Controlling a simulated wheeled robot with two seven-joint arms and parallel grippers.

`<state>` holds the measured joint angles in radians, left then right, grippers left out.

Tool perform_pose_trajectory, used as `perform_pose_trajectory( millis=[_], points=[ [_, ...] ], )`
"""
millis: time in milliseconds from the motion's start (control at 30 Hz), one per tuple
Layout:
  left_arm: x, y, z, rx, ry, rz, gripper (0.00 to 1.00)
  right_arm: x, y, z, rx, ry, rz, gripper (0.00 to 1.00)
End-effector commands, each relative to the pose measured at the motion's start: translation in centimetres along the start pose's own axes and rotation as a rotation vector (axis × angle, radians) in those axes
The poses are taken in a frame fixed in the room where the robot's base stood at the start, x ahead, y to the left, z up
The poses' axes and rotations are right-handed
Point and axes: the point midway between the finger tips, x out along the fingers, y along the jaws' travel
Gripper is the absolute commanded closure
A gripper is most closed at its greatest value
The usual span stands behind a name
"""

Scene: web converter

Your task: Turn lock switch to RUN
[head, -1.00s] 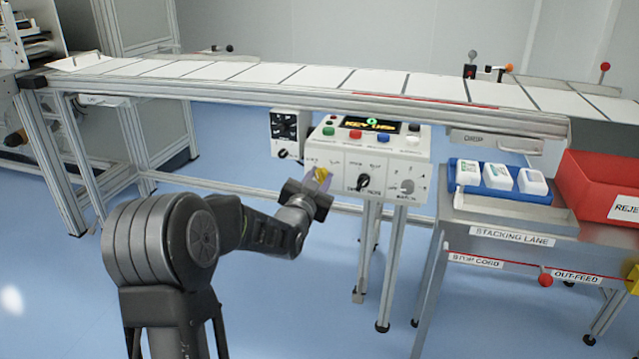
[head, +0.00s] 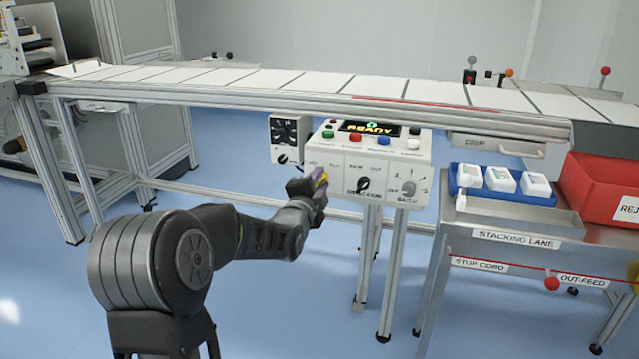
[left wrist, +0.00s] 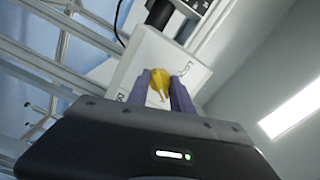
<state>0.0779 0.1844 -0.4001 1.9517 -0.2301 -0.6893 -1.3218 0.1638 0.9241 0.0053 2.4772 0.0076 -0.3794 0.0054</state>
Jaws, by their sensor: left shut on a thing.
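The white control box (head: 384,167) stands under the conveyor, with labelled knobs on its front and coloured buttons on top. Its display (head: 370,127) reads READY. My left gripper (head: 318,186) is at the lower left of the box front. In the left wrist view my left gripper (left wrist: 161,88) is shut on the yellow lock switch (left wrist: 157,78), a finger on each side of it. My right gripper is not in view.
A black knob (head: 363,185) and a grey batch knob (head: 409,188) are right of my gripper on the same panel. A small dial box (head: 290,131) hangs to the left. The conveyor (head: 250,79) runs above. The stacking lane table (head: 520,229) stands at right.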

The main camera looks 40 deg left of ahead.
Motion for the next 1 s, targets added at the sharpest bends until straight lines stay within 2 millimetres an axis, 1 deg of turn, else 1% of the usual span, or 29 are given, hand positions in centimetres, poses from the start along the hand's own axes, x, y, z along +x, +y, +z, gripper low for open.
perform_pose_trajectory(
  millis=[200, 400, 600, 1000],
  points=[
    [0.0, -0.04, 0.07, 0.172, -0.002, 0.0, 1.0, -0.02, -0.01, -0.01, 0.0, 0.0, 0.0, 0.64],
    [0.0, -0.03, 0.06, 0.278, -0.001, 0.0, 1.0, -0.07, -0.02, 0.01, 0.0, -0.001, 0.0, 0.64],
    [0.01, -0.03, 0.07, 0.325, -0.001, 0.0, 1.0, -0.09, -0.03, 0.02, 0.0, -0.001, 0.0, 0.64],
    [0.01, -0.07, 0.13, 0.332, -0.002, -0.001, 1.0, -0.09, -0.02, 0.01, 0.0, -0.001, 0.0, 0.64]
  ],
)
